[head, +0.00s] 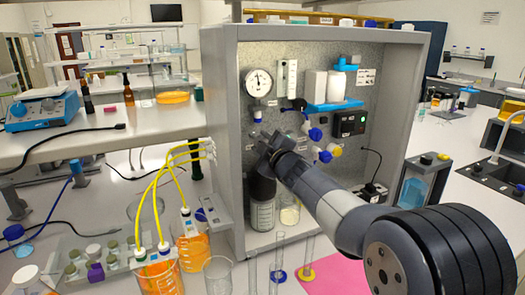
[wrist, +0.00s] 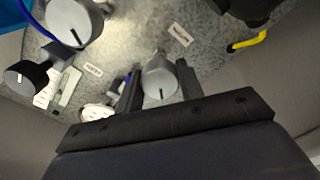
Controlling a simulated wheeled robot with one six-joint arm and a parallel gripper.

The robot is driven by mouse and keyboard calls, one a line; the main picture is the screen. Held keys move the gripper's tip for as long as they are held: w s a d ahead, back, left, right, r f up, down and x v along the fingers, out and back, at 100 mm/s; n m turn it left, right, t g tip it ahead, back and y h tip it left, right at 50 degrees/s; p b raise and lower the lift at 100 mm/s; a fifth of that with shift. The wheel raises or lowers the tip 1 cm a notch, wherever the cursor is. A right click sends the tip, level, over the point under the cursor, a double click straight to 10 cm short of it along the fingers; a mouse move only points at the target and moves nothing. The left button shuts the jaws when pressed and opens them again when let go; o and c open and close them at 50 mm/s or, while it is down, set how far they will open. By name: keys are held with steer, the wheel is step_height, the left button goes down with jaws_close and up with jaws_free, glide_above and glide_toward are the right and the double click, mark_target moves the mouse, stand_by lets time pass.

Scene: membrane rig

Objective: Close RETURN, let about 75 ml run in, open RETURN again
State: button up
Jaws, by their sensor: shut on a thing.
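My gripper (head: 266,143) reaches into the grey cabinet, at the left part of its back panel. In the wrist view my gripper (wrist: 158,70) has its two dark fingers on either side of a grey round knob (wrist: 161,79) and is shut on it. A dark pointer line on the knob points down in that picture. The small labels on the panel are too blurred to read, so I cannot tell by text which knob is RETURN. My gripper hides this knob in the head view.
The cabinet (head: 222,110) has side walls close around my arm. A pressure gauge (head: 259,83), a blue valve (head: 315,134) and a black control box (head: 350,123) are on its panel. Yellow tubes (head: 163,180) run to the beakers. Glass cylinders (head: 279,258) stand in front.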

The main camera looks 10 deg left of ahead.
steer(key=n+b, duration=0.1)
steer(key=n, duration=0.2)
steer(key=shift+f+n+b, duration=0.1)
steer(key=shift+n+b, duration=0.2)
steer(key=shift+n, duration=0.1)
steer(key=n+b, duration=0.1)
steer(key=n, duration=0.2)
steer(key=shift+n, duration=0.3)
steer(key=n+b, duration=0.2)
steer(key=n, duration=0.4)
steer(key=shift+f+b, duration=0.1)
steer(key=shift+b, duration=0.2)
steer(key=n+b, duration=0.2)
steer(key=n, duration=0.4)
steer(key=shift+n, duration=0.3)
steer(key=n+b, duration=0.1)
steer(key=n, duration=0.5)
steer(key=shift+b, duration=0.3)
steer(key=shift+n, duration=0.3)
steer(key=o, duration=1)
